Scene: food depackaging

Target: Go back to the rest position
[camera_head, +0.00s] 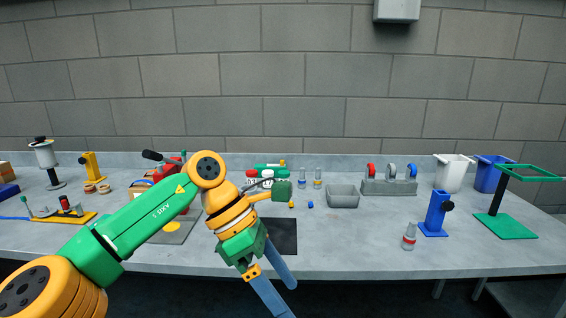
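My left arm comes in from the left, and its gripper (284,297) hangs in front of the bench's front edge at the lower middle. Its two blue-grey fingers point down and stand apart, with nothing seen between them. The fingertips lie near the bottom of the picture. My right gripper is not in view. The grey bench (340,252) runs across the picture behind the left gripper. The arm hides part of the bench's left half.
A black mat (282,236) lies behind the gripper. A yellow stand (92,166) is at left. The bench's front middle is clear.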

